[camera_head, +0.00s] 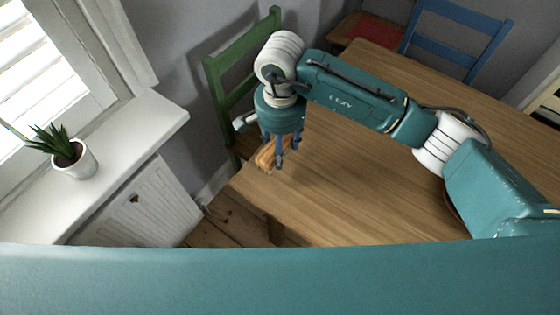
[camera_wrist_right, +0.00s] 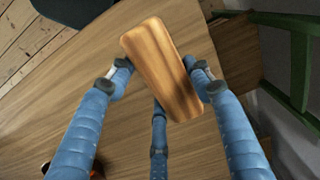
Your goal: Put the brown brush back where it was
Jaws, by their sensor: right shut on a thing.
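The brown brush (camera_head: 265,155) shows as a striped wooden block at the left corner of the wooden table (camera_head: 370,180). My right gripper (camera_head: 280,158) points down there, its blue fingers around the brush. In the right wrist view the brush (camera_wrist_right: 163,68) lies between the fingers of my right gripper (camera_wrist_right: 160,85), which is shut on it. Only its smooth wooden back shows; its bristles are hidden. I cannot tell how far it is above the tabletop. My left gripper is not in view.
A green chair (camera_head: 230,75) stands close behind the brush, and a blue chair (camera_head: 455,40) stands at the far side. A potted plant (camera_head: 75,160) sits on the white windowsill (camera_head: 150,120). The tabletop's middle is clear. A small dark and orange thing (camera_wrist_right: 72,170) is cut off in the wrist view.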

